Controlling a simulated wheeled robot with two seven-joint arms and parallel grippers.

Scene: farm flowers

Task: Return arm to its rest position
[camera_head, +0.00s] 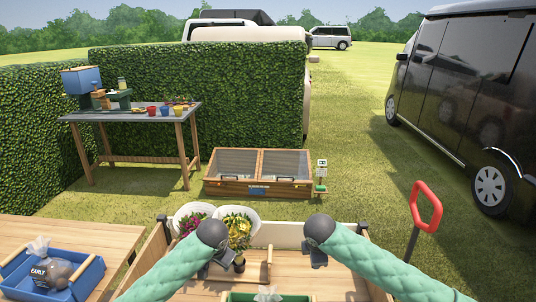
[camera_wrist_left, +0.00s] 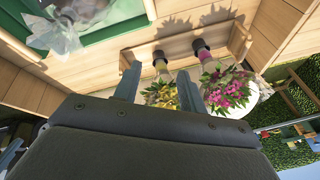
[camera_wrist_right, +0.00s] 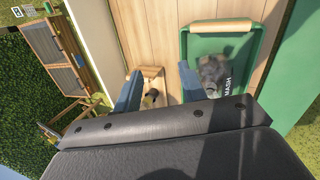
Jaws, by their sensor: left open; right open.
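My left gripper (camera_head: 222,264) is over the wooden wagon bed (camera_head: 195,284), close to the flower bouquets. In the left wrist view its two fingers (camera_wrist_left: 158,90) are apart with nothing held between them. My right gripper (camera_head: 316,258) is over the right part of the wagon bed. In the right wrist view its fingers (camera_wrist_right: 158,90) are apart and empty. A yellow bouquet (camera_head: 238,228) and a pink bouquet (camera_head: 190,224) in white wraps stand at the wagon's far left. Both also show beyond the left fingers, the pink one (camera_wrist_left: 228,90) at right.
A green tray (camera_head: 240,296) with a bagged item is at the wagon's near edge. A red-handled tool (camera_head: 426,205) stands at right. A cold frame (camera_head: 258,188) lies beyond on grass.

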